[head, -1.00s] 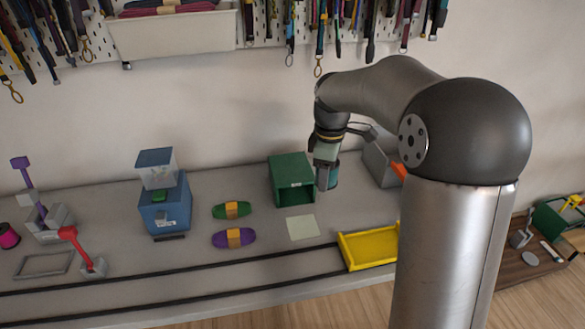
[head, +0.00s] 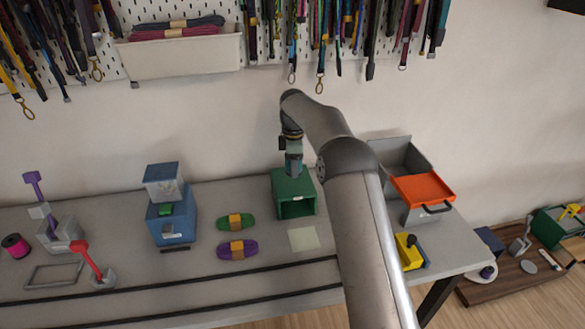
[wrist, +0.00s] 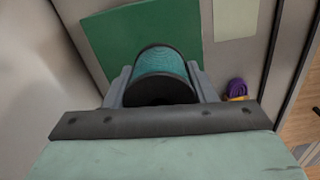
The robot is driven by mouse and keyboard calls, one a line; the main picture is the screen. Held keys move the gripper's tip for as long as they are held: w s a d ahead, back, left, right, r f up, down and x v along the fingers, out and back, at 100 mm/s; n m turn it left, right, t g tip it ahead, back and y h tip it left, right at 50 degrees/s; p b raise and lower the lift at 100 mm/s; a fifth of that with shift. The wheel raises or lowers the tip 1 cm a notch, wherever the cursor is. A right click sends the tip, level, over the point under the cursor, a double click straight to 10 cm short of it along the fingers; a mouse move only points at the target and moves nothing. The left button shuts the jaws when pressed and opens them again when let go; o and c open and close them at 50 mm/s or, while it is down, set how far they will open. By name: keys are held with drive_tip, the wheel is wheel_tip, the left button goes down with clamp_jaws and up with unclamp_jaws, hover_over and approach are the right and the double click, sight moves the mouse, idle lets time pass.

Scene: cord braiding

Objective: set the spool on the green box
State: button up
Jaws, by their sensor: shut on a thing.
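A teal spool with black end discs shows in the wrist view (wrist: 160,72), between the two fingers of my gripper (wrist: 162,85). My gripper is shut on it. The green box (head: 295,205) stands on the bench in the head view, with an open front. My gripper (head: 293,172) is over the top of the box there, and the spool is hard to make out. In the wrist view the flat green top (wrist: 115,40) lies behind the spool. I cannot tell whether the spool touches it.
A blue box (head: 170,222) with a clear bin on top stands to the left. Green (head: 230,222) and purple (head: 240,250) cord bundles and a pale sheet (head: 303,239) lie nearby. A grey bin with an orange tray (head: 422,188) stands right. My arm hides some bench.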

sight(292, 181)
drive_tip(key=shift+w+f+p, duration=0.35)
drive_tip(key=shift+w+f, duration=0.55)
drive_tip(key=shift+f, duration=1.65)
drive_tip(key=shift+f, duration=0.1)
drive_tip(key=shift+f, duration=0.1)
drive_tip(key=o, duration=1.1)
drive_tip(key=shift+c, duration=0.2)
